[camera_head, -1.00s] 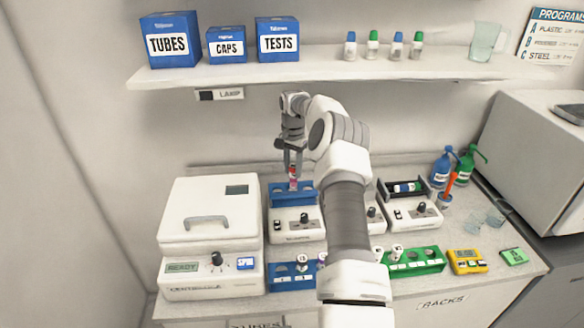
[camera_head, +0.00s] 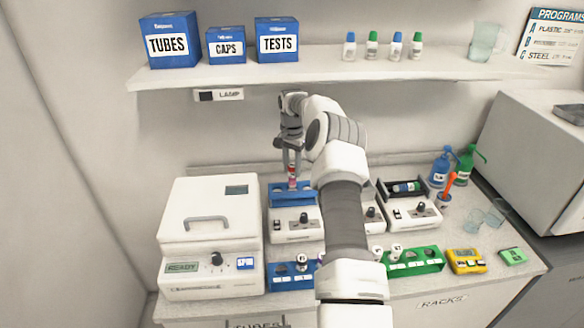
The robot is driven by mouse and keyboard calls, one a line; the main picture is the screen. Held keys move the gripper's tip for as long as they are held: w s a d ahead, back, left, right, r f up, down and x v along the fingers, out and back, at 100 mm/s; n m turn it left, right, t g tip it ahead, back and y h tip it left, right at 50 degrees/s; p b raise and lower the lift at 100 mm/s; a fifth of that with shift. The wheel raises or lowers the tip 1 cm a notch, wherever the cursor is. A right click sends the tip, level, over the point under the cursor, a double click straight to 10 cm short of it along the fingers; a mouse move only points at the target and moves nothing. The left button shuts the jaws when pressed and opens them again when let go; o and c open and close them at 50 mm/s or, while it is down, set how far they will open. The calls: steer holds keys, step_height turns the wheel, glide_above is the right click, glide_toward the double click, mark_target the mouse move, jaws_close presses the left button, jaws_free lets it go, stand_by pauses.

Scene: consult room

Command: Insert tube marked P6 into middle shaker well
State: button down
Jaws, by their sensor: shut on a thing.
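My gripper (camera_head: 292,172) points down at the back of the bench, shut on a small tube (camera_head: 292,181) with a red part near its top. The tube is upright over the blue block of the shaker (camera_head: 293,222), near the middle of that block. I cannot tell whether its lower end is inside a well or just above it, and no marking on it is readable. The blue block (camera_head: 278,200) sits on top of the white shaker body, which has a black knob and a switch.
A white centrifuge (camera_head: 208,210) stands left of the shaker. A blue rack (camera_head: 290,278) is in front, and a green rack (camera_head: 415,262) with tubes is to the right. My arm hides part of a white device (camera_head: 372,216). A shelf (camera_head: 330,70) with boxes runs above.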

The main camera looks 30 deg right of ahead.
mark_target(292, 178)
steer(key=shift+f, duration=0.1)
steer(key=shift+f+b, duration=1.35)
steer(key=shift+f, duration=0.9)
steer(key=shift+c, duration=2.2)
jaws_free()
steer(key=shift+r, duration=0.15)
